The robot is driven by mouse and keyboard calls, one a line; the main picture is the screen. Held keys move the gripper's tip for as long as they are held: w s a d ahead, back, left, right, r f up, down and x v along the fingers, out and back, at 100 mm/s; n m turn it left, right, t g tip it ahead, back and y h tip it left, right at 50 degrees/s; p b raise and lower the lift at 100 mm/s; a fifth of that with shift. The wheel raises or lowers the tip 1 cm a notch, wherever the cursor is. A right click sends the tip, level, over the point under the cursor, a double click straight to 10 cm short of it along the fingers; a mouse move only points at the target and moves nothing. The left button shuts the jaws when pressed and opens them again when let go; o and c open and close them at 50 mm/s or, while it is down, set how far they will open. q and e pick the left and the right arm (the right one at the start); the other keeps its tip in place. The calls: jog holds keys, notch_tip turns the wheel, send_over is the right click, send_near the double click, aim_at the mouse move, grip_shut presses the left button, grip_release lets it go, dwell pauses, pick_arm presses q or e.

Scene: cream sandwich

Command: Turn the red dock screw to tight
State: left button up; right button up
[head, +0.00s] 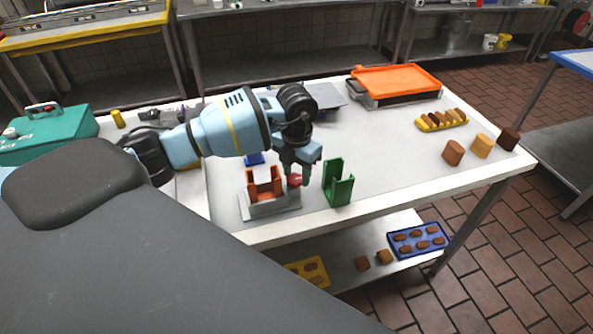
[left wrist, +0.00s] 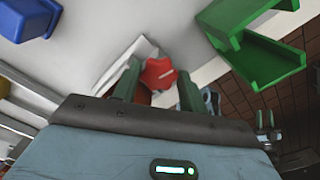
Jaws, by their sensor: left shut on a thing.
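The red dock screw (head: 294,180) sits at the right side of a grey dock (head: 270,209) that has an orange-brown holder (head: 265,184) standing on it. My left gripper (head: 304,176) points down at the screw, with its green fingers around the red head. In the left wrist view the red star-shaped screw head (left wrist: 158,74) lies between the two green fingers (left wrist: 158,88). My left gripper is shut on it. How tight the screw is cannot be told.
A green holder (head: 338,184) stands close to the right of the dock. A blue container (head: 255,159) is behind the dock. An orange-topped tray (head: 396,80), a yellow tray of brown pieces (head: 442,120) and several cylinders stand further right. The middle of the table is clear.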

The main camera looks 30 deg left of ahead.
pick_arm(q)
jog(key=shift+m, duration=0.3)
pick_arm(e)
jog(key=shift+f, duration=0.1)
pick_arm(q)
jog(key=m, duration=0.3)
jog(key=shift+m, duration=0.3)
jog(key=m+b, duration=0.1)
jog(key=m, duration=0.2)
jog(key=shift+d+m, duration=0.15)
jog(key=shift+m, duration=0.25)
jog(key=m, duration=0.3)
jog(key=shift+s, duration=0.15)
jog(key=shift+d+m+b, duration=0.1)
jog(key=shift+m+b, duration=0.4)
jog(key=shift+m, duration=0.9)
pick_arm(e)
jog(key=shift+s+a+f+g, duration=0.15)
jog(key=shift+s+f+g, duration=0.05)
jog(key=shift+s+f, duration=0.45)
jog(key=shift+s+a+f+g, duration=0.15)
jog(key=shift+s+f+g, duration=0.05)
jog(key=shift+s+f, duration=0.45)
pick_arm(q)
jog(key=shift+r, duration=0.1)
jog(key=o, duration=1)
jog(key=shift+c, duration=0.2)
